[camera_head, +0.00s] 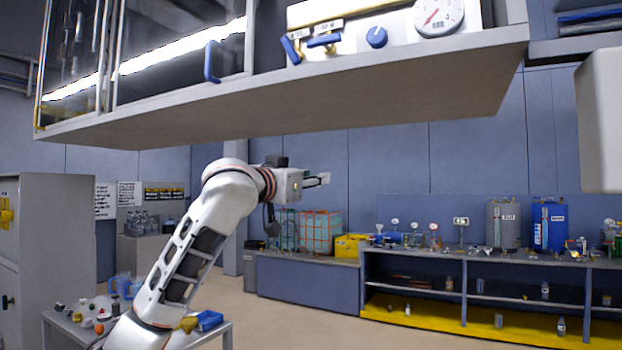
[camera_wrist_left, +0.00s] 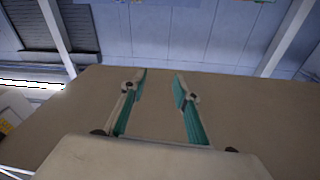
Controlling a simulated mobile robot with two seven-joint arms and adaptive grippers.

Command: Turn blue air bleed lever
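Two blue levers show on the pale panel under the overhead cabinet's front in the head view. One tilted lever (camera_head: 291,50) is at the left, and one nearly level lever (camera_head: 324,41) is just right of it. Their small labels are too small to read, so I cannot tell which is the air bleed lever. My left gripper (camera_head: 318,179) is below the cabinet, well under the levers and touching nothing. In the left wrist view its two teal-lined fingers (camera_wrist_left: 159,82) are apart with nothing between them. My right gripper is not in view.
The cabinet's broad underside (camera_head: 300,100) overhangs my left arm. A blue knob (camera_head: 376,37) and a round gauge (camera_head: 438,16) are right of the levers. A blue handle (camera_head: 211,62) is on the glass door. A small table (camera_head: 222,332) with items stands beside my arm.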

